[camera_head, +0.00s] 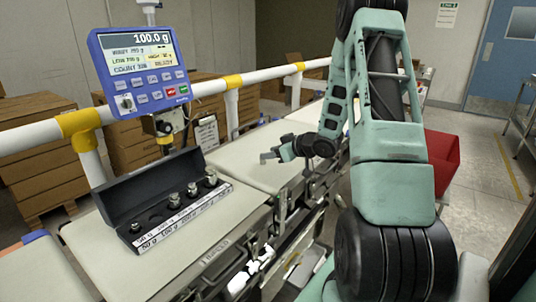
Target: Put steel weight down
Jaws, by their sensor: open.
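My gripper (268,156) is low over the pale weighing belt (241,160) in the middle of the head view, its fingers pointing left. It is small and seen from the side. I cannot make out a separate steel weight at its fingers. Several steel weights, one of them (174,200), stand in a black open case (128,194) with a white label strip along its front. The second slot from the left, near the 100 g marking, looks empty. The blue display (143,60) reads 100.0 g.
A white rail with yellow joints (233,81) runs behind the belts. Cardboard boxes (150,150) are stacked beyond it. A red bin (443,160) stands right of my arm. The belt between the case and my gripper is clear.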

